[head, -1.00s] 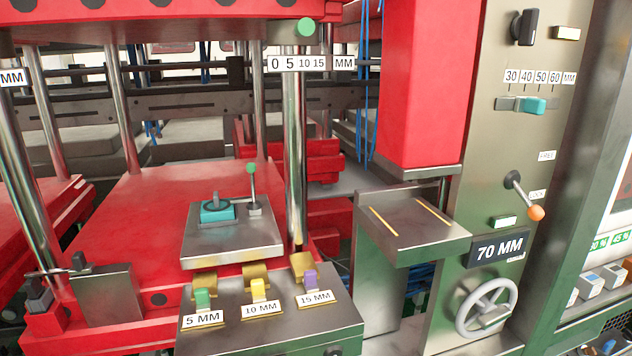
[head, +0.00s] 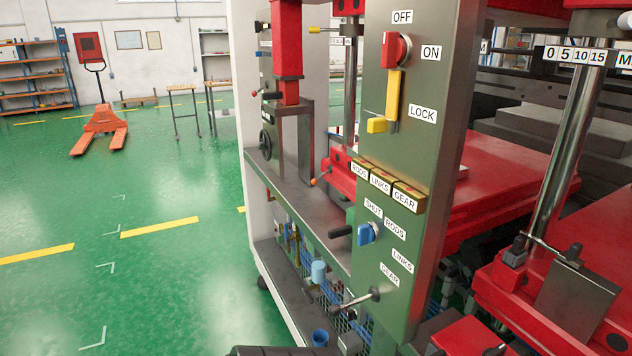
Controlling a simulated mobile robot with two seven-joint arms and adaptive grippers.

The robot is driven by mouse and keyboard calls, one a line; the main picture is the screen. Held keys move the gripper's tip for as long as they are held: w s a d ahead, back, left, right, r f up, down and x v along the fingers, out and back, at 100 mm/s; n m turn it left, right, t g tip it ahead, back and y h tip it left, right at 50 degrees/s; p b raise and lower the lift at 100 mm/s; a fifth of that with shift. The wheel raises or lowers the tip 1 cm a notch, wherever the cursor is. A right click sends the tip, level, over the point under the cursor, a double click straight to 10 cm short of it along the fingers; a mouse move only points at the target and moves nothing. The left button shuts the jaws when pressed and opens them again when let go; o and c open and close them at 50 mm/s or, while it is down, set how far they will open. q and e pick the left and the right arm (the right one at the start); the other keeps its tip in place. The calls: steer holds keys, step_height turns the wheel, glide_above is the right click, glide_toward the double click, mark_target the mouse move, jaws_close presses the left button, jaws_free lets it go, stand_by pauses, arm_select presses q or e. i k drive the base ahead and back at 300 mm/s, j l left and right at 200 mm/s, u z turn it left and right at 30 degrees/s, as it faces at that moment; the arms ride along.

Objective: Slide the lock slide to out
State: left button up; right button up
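The lock slide is in the head view, on the green-grey control panel (head: 432,150), beside the LOCK label (head: 423,114). It has a yellow handle block (head: 377,125) at the lower left and a yellow upright bar (head: 393,95) above it. The bar's top end reaches the underside of the red rotary switch (head: 396,50), which has OFF and ON labels around it. I cannot tell whether bar and switch touch. No position label for "out" is readable at the slide. Neither of my grippers is in view.
Below the slide are RODS, LINKS and GEAR plates (head: 381,183), a blue selector knob (head: 367,232) and a lever with a dark knob (head: 373,294). The red press bed (head: 505,195) and a steel column (head: 565,150) stand to the right. Open green floor (head: 150,280) lies left.

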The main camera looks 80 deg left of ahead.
mark_target(381, 124)
steer(key=k+l+u, duration=0.1)
steer(key=u, duration=1.85)
